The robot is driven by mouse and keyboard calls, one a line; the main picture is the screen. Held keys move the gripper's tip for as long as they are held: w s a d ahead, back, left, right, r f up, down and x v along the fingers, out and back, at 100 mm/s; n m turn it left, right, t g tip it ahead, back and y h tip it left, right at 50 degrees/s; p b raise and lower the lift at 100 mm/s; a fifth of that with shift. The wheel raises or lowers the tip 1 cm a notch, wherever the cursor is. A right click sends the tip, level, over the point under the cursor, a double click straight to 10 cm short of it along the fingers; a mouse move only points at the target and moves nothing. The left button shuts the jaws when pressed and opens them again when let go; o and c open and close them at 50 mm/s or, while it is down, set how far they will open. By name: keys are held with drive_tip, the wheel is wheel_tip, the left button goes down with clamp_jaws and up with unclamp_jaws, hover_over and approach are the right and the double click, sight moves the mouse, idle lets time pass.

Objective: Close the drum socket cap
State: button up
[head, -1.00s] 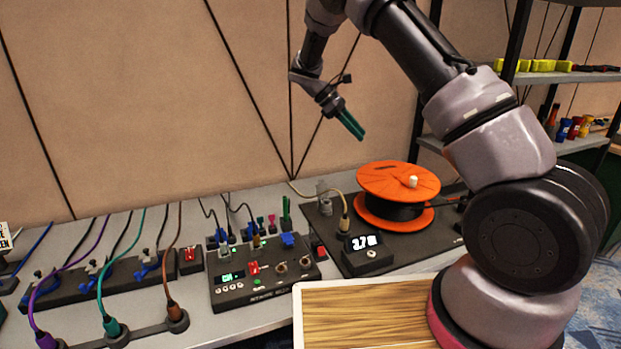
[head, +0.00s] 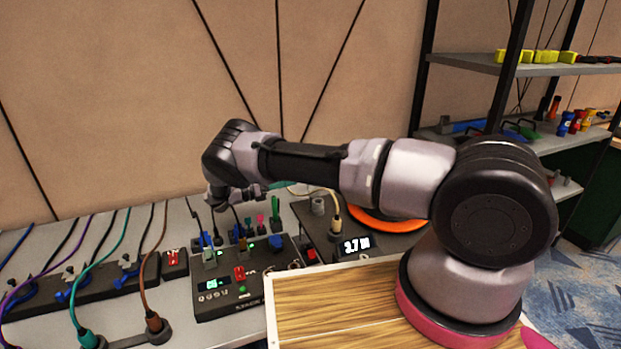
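The orange cable drum (head: 385,223) stands on a dark base at the back right of the bench. Only the lower front of its orange rim shows; my forearm hides the rest. I cannot make out the drum's socket cap. My gripper (head: 279,185) is low behind my forearm, to the left of the drum, above the back of the bench. A bit of its green fingers shows, pointing right. Whether they are apart or together is hidden.
A black control box (head: 242,293) with switches and upright plugs sits below my wrist. A small display (head: 356,245) stands before the drum. Cabled sockets fill the left bench. A wooden-topped surface (head: 330,300) is in front; shelves (head: 480,63) stand at right.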

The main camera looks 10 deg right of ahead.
drive_tip(key=d, duration=0.3)
drive_tip(key=w+d, duration=0.1)
drive_tip(key=d, duration=0.2)
drive_tip(key=w+d, duration=0.1)
drive_tip(key=d, duration=0.2)
drive_tip(key=shift+d, duration=0.2)
clamp_jaws()
drive_tip(key=shift+s, duration=0.1)
idle(1.0)
